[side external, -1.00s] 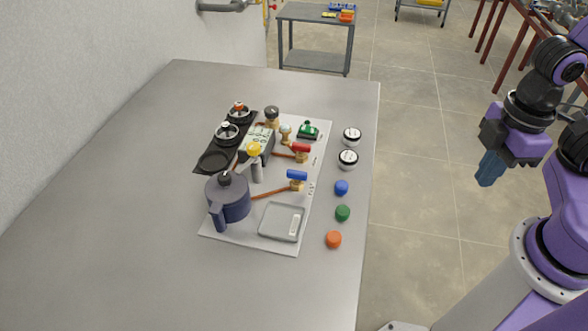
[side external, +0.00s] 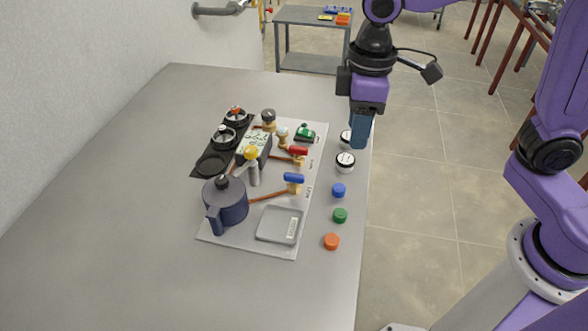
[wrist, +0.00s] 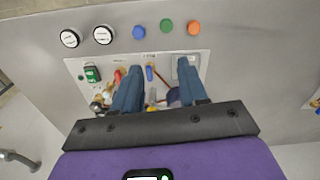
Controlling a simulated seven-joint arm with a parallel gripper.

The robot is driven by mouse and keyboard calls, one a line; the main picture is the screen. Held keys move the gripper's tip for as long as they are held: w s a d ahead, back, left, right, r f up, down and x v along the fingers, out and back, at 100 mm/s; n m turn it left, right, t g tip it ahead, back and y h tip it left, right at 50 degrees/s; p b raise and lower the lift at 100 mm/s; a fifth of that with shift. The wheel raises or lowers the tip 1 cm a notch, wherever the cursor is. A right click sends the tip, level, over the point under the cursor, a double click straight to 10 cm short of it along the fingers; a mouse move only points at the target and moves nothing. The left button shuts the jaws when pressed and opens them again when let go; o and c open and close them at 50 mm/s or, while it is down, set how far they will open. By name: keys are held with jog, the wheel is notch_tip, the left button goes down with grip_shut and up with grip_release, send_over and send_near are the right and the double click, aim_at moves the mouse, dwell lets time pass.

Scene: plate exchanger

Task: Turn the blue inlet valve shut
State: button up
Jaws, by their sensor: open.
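The blue inlet valve has a blue lever handle (side external: 293,178) on a brass body, joined to a copper pipe on the white panel (side external: 228,240). In the wrist view the blue handle (wrist: 149,73) shows between my two fingers. A red-handled valve (side external: 298,151) sits just behind it on the panel. My gripper (side external: 360,130) is up and to the right of the blue valve, above the table's right edge, apart from everything. In the wrist view my gripper (wrist: 165,85) has its blue fingers spread with nothing held.
Blue (side external: 338,190), green (side external: 340,215) and orange (side external: 332,241) caps and two white round gauges (side external: 345,162) line the table's right side. A dark pot (side external: 226,200), yellow-topped part (side external: 251,153) and grey tray (side external: 280,226) stand near the valve. The table's front left is clear.

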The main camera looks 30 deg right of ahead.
jog(key=m, duration=0.1)
send_over(294, 174)
notch_tip(294, 174, down, 18)
jog(key=shift+s+r, duration=0.1)
jog(key=shift+r, duration=0.05)
dwell(0.3)
grip_shut()
